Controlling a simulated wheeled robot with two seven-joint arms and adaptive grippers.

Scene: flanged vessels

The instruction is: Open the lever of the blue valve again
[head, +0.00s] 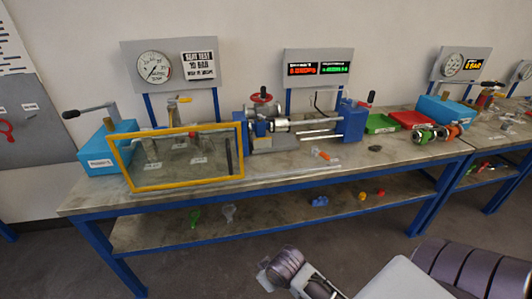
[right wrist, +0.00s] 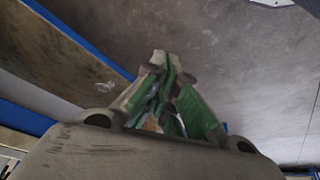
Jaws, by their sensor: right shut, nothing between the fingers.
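I cannot pick out a blue valve with a lever for certain. A blue box (head: 103,150) at the left end of the bench carries a long grey lever with a black knob (head: 71,114), raised toward the left. A yellow handle (head: 180,99) sits on small grey fittings behind the yellow frame. My right arm enters at the bottom right of the head view, in front of the bench and away from these parts. In the right wrist view my right gripper (right wrist: 165,62) is shut and empty, its green-padded fingers together over the floor. My left gripper is not in view.
A yellow-framed guard (head: 187,184) stands at the bench's front left. A clamping rig with a red handwheel (head: 262,97) is mid-bench. Green (head: 380,123) and red (head: 410,118) trays and a flanged vessel (head: 425,133) are right. Loose parts lie on the lower shelf. Floor in front is clear.

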